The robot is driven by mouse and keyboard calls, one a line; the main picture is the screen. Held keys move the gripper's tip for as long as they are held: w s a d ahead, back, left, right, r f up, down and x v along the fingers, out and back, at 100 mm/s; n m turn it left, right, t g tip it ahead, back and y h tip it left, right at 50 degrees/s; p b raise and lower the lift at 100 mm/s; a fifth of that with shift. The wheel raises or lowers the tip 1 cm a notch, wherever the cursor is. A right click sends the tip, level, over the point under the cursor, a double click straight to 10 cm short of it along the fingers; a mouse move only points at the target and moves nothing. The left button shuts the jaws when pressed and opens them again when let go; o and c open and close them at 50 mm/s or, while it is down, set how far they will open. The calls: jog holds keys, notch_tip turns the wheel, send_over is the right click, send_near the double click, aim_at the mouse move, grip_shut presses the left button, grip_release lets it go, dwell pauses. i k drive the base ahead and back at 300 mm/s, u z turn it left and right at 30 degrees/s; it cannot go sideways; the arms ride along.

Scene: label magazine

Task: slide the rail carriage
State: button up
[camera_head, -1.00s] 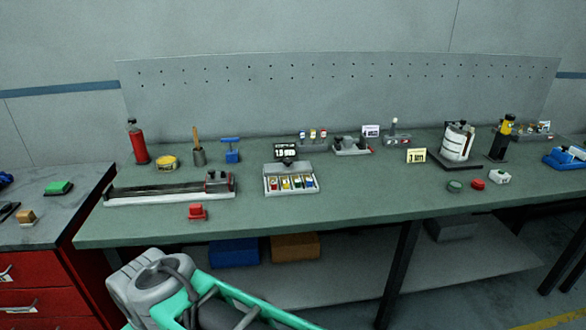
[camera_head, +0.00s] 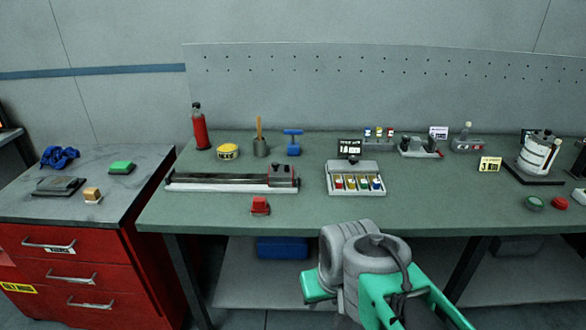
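The rail (camera_head: 215,180) is a long dark track on a pale base, lying along the left part of the green bench (camera_head: 230,221). Its carriage (camera_head: 282,175), a dark block with a small red part on top, sits at the rail's right end. My arm shows at the bottom right of the view, in front of the bench and apart from the rail. My gripper's fingers cannot be made out, so whether it is open or shut does not show.
A red block (camera_head: 260,205) lies just in front of the rail. A yellow tin (camera_head: 228,152), a brush pot (camera_head: 261,147) and a blue tool (camera_head: 293,143) stand behind it. A tray of coloured labels (camera_head: 356,182) is to the right. A red drawer cabinet (camera_head: 75,265) adjoins on the left.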

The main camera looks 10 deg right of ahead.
aim_at(277, 177)
jog(key=k, duration=0.65)
jog(key=u, duration=0.55)
jog(key=i, duration=0.6)
jog(key=u, duration=0.75)
jog(key=i, duration=1)
jog(key=z, duration=0.65)
jog(key=i, duration=0.7)
jog(key=z, duration=0.55)
